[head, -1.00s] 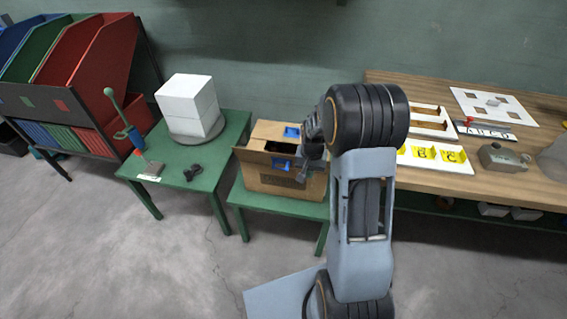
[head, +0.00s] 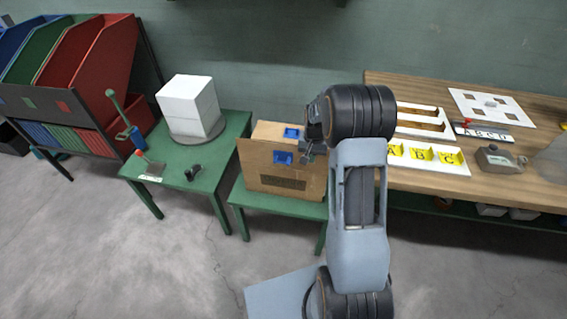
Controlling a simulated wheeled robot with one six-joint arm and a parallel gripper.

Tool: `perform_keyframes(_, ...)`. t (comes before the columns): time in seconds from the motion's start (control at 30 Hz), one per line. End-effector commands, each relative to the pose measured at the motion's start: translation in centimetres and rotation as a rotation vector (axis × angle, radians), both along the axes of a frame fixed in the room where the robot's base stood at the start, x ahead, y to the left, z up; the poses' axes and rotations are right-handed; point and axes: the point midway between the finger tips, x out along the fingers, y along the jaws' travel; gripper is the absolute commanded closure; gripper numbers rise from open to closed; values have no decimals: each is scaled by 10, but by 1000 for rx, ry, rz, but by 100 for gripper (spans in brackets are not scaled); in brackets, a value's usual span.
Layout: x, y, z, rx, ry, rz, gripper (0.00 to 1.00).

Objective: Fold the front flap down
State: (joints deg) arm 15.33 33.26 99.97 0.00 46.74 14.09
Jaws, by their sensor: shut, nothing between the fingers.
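The cardboard box (head: 262,182) stands on a small green table in the head view. Its front flap (head: 258,155) carries a blue patch (head: 283,157) and looks raised, nearly in line with the front wall. A second blue patch (head: 292,132) shows on the top part behind it. The box opening is hidden from here. My gripper (head: 307,157) is shut and empty at the box's upper right, close to the flap's right end. Whether it touches the flap cannot be told. My arm hides the right side of the box.
A green table (head: 237,132) to the left holds white blocks (head: 189,103) on a round plate and a dark small object (head: 193,172). A wooden bench (head: 430,182) with lettered yellow holders (head: 421,154) is on the right. A bin rack (head: 75,110) stands far left.

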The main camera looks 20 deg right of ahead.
Motion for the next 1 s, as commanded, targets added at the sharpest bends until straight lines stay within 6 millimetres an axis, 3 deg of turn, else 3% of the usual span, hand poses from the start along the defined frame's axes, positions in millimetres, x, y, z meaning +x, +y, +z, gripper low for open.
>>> perform_keyframes(0.53,6,-4,2,0,0,-1,100)
perform_keyframes(1.0,39,-22,2,0,0,-2,100)
